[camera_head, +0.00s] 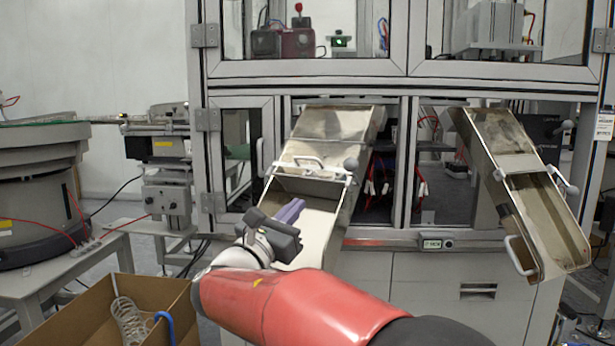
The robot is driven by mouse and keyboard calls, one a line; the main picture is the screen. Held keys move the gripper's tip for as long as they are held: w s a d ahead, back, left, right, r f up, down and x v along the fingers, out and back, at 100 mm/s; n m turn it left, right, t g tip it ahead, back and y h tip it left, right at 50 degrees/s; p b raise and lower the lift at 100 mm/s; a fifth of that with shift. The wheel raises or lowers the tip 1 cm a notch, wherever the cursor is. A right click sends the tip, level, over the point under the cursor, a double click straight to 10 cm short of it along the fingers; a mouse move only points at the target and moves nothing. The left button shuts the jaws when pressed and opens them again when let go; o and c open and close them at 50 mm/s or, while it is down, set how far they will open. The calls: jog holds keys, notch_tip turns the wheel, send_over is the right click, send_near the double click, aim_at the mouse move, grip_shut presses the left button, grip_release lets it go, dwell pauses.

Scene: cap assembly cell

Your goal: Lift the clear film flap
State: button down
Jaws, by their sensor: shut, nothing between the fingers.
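The left chute (350,213) slopes down out of the machine front, with a pale, empty-looking lower tray. A shiny sheet (335,124) covers its upper part; it may be the clear film flap, but I cannot tell film from metal here. A crossbar with a light handle (300,161) sits at the sheet's lower edge. My gripper (298,205) is shut and empty, its grey-purple fingers over the lower left part of the tray, below the handle. I cannot tell whether it touches the chute. My arm hides the tray's lower end.
A second chute (535,205) with handles slopes out at the right. The machine's framed doors (305,69) stand behind. A cardboard box (75,315) holding a coiled hose is at the lower left. A round feeder (40,190) stands at the far left.

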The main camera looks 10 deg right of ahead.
jog(key=w+a+n+t, duration=0.1)
jog(key=w+a+t, duration=0.1)
jog(key=p, duration=0.1)
send_near(316, 155)
jog(key=s+x, duration=0.1)
jog(key=x, duration=0.2)
jog(key=shift+w+d+r, duration=0.1)
jog(key=shift+w, duration=0.05)
jog(key=shift+r+g+y+p, duration=0.35)
jog(key=shift+g+y+p, duration=0.05)
jog(key=shift+g+p, duration=0.1)
